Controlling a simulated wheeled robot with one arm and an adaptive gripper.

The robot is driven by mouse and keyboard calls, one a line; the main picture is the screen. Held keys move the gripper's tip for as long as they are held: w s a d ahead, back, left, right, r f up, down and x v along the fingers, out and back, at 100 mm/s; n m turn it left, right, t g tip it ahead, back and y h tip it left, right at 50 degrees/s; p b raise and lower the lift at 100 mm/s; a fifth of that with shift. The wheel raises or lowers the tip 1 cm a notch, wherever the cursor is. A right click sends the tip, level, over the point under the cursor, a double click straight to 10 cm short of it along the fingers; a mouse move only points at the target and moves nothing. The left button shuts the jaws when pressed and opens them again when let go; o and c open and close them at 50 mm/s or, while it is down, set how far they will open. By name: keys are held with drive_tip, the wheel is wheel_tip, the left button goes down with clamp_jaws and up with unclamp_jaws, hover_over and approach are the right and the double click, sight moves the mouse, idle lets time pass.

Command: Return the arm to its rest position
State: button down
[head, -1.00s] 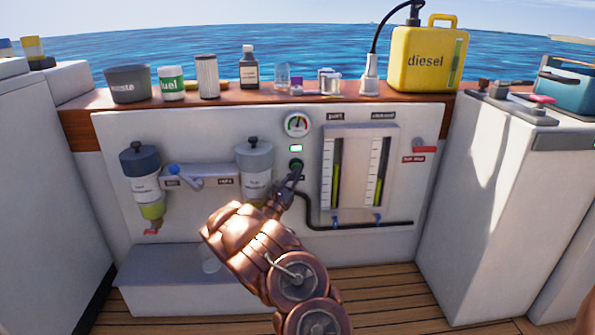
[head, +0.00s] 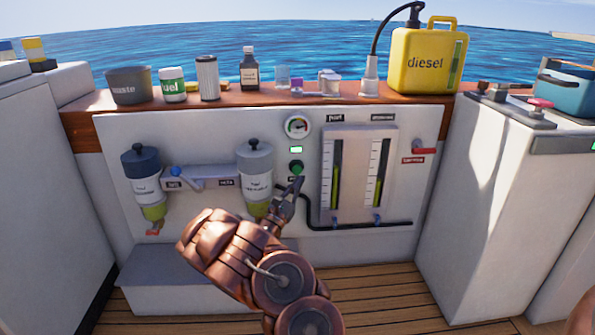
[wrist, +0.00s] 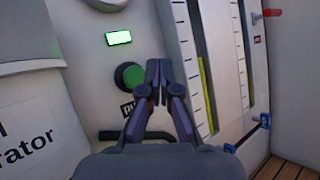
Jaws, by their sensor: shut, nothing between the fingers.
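My gripper (head: 296,186) is at the end of my copper-coloured arm, in front of the white panel and just below the green round button (head: 296,168). In the wrist view its fingers (wrist: 159,72) are together with nothing between them. A lit green display (wrist: 119,38) sits above the button. I cannot tell the exact gap between the fingertips and the panel.
Two filter canisters (head: 255,165) and a valve lever (head: 198,182) are on the panel's left. Two level gauges (head: 358,172) are on the right, with a black hose (head: 395,223) below. A shelf above holds bottles, cups and a yellow diesel can (head: 405,75). White cabinets flank both sides.

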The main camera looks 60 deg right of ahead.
idle(0.6)
drive_tip(key=s+a+r+m+g+y+p, duration=0.4)
drive_tip(key=s+r+p, duration=0.3)
drive_tip(key=r, duration=0.4)
drive_tip(key=s+a+r+m+g+y+p, duration=0.2)
drive_tip(key=s+a+r+m+g+p, duration=0.35)
drive_tip(key=r, duration=0.55)
drive_tip(key=s+a+r+m+g+y+p, duration=0.35)
drive_tip(key=s+r+m+p, duration=0.3)
drive_tip(key=r, duration=0.45)
drive_tip(key=s+a+r+t+y+p, duration=0.2)
drive_tip(key=a+r+t+y+p, duration=0.1)
drive_tip(key=a+p, duration=0.6)
drive_tip(key=s+a+r+t+y+p, duration=0.2)
drive_tip(key=a+p, duration=0.7)
drive_tip(key=a, duration=0.9)
drive_tip(key=s+a+r+t+y+p, duration=0.1)
drive_tip(key=a+r+t+y+p, duration=0.4)
drive_tip(key=a, duration=0.9)
wheel_tip(320, 180, up, 4)
drive_tip(key=y+p, duration=0.4)
drive_tip(key=shift+s+a+f+n+t, duration=0.2)
drive_tip(key=shift+s+n+t, duration=0.1)
drive_tip(key=shift+s+t, duration=0.1)
